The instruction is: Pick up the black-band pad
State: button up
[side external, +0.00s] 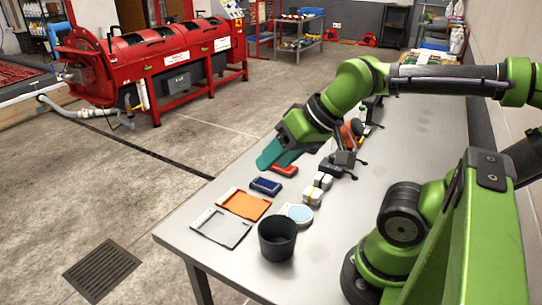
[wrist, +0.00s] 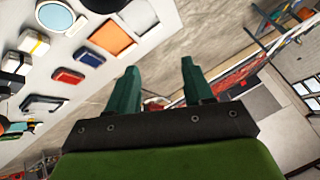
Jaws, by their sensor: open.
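Two small white pads lie on the table: one with a yellow band (side external: 312,196), also in the wrist view (wrist: 34,42), and one behind it (side external: 323,180), also in the wrist view (wrist: 15,62). The rear one may carry a dark band; it is too small to be sure which pad is the black-band one. My gripper (side external: 270,155) is open and empty, raised near the table's left edge, left of the pads. In the wrist view its teal fingers (wrist: 159,66) stand apart with only floor between them.
A blue pad (side external: 266,186) and a red pad (side external: 285,170) lie near the white pads. Closer are an orange tray (side external: 244,204), a grey tray (side external: 221,228), a round light-blue-topped item (side external: 299,213) and a black cup (side external: 277,239). Dark items (side external: 331,168) lie behind. The table's right side is mostly clear.

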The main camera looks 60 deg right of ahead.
jog(key=o, duration=0.4)
